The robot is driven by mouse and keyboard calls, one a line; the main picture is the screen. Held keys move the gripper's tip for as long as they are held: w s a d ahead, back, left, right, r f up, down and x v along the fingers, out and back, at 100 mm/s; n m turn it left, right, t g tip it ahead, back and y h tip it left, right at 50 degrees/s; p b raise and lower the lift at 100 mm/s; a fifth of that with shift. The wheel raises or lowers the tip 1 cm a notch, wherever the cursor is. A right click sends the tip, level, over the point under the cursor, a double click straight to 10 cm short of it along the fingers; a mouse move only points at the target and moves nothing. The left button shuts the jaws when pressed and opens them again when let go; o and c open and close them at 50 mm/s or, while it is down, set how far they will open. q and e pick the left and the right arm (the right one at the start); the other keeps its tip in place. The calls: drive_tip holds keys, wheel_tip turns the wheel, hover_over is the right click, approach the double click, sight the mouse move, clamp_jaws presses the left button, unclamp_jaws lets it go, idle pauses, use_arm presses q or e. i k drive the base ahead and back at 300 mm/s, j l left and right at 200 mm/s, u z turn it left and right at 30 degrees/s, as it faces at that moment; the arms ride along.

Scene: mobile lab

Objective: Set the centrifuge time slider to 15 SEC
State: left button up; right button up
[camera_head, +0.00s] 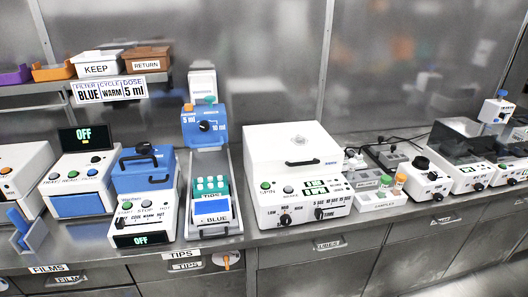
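The white centrifuge (296,152) stands on the bench in the middle of the head view, with its lid down and a dark handle on it. Its front has a green button (265,186) marked SPIN and a small green-lit display (316,187) too small to read surely. A dark knob (285,219) sits under a LOW, MED, HIGH scale. The time control (320,213) is a dark knob-like piece at the left part of a scale with 5, 10 and 15 SEC marks. Its exact setting is too small to tell. Neither gripper is in view.
Left of the centrifuge stand a tips dispenser (211,211) and a blue-and-white heater (144,183). Right of it are a small rack (385,198) with vials and several white instruments. A shelf (60,84) with trays hangs at upper left. The front bench edge is mostly clear.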

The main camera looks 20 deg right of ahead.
sight(318, 213)
drive_tip(key=k+l+z, duration=0.2)
drive_tip(key=l, duration=0.45)
drive_tip(key=l+z, duration=0.2)
drive_tip(key=l, duration=0.5)
